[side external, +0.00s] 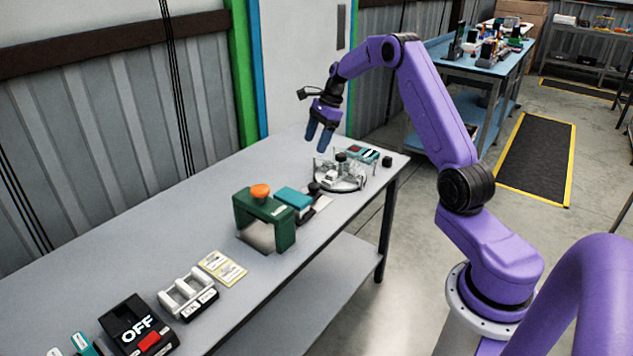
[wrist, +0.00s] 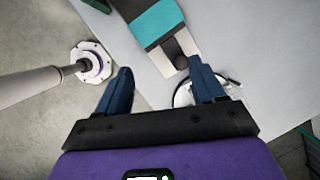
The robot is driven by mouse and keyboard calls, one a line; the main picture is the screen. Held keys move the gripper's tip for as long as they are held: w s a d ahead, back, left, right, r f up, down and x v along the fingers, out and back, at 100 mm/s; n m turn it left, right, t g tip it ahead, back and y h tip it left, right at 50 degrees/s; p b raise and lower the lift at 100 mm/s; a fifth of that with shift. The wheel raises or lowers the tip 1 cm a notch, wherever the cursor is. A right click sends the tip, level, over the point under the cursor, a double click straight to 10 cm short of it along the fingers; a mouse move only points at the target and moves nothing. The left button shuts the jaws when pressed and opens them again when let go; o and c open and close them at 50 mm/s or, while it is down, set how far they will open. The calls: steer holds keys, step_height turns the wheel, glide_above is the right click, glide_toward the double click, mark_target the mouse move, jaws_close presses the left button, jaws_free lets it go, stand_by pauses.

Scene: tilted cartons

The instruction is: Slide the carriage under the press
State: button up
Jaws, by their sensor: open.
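The press is a green frame (side external: 282,232) with an orange knob on top, standing on the table in the side view. The carriage, a teal-topped block (side external: 295,197), sits just right of the press on a pale strip, with a black knob at its right end. In the wrist view its teal top (wrist: 157,22) shows at the upper middle, beyond my fingers. My gripper (side external: 321,138) is open and empty in the air, above the table's far part and apart from the carriage. Its two blue fingers (wrist: 162,84) are spread in the wrist view.
A round clear fixture (side external: 352,184) stands right of the carriage; my right finger partly hides it in the wrist view. A small teal-and-dark block (side external: 362,152) lies behind it. Yellow cards (side external: 222,268), a grey slotted holder (side external: 187,295) and an OFF switch box (side external: 138,325) lie left.

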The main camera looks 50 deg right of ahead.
steer(key=s+d+f+m, duration=0.15)
steer(key=d+m, duration=0.25)
steer(key=d, duration=0.4)
steer(key=t, duration=0.1)
glide_toward(314, 185)
steer(key=x, duration=0.8)
